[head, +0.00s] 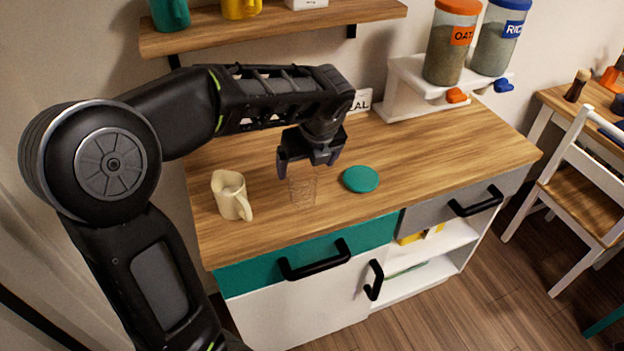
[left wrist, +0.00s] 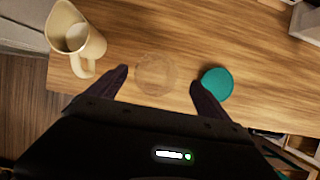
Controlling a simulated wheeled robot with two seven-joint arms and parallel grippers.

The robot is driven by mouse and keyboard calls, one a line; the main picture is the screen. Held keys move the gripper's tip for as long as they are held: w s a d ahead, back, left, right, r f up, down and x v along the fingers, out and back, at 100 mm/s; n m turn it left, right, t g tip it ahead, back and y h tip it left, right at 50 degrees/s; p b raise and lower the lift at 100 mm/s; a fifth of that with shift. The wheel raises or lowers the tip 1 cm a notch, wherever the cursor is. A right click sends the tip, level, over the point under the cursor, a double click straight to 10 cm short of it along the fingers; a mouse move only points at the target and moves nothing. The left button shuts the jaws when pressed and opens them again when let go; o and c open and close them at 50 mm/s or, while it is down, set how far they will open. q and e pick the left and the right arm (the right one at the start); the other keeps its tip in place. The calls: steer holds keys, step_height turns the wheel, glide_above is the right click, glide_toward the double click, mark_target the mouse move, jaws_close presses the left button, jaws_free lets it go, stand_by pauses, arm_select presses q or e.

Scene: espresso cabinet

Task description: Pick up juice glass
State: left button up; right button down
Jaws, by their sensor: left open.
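The juice glass (head: 303,190) is clear and stands upright on the wooden counter, near its front edge. It also shows in the left wrist view as a faint round outline (left wrist: 155,75). My left gripper (head: 309,172) is open above the glass and points down. In the left wrist view its two fingers (left wrist: 158,78) lie to either side of the glass, with a gap on each side. I cannot tell how far the fingertips are above or around the rim. My right gripper is not in view.
A cream pitcher (head: 231,196) stands left of the glass. A teal disc (head: 360,179) lies close on its right. A white dispenser stand (head: 408,91) with jars is at the back right. A shelf (head: 270,26) hangs above. The counter's right part is clear.

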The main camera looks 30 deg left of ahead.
mark_target(301, 180)
arm_select(q)
steer(key=shift+s, duration=0.2)
steer(key=shift+x, duration=1.3)
steer(key=shift+p+x, duration=0.35)
steer(key=shift+x, duration=2.3)
steer(key=shift+s, duration=0.1)
steer(key=c, duration=1.7)
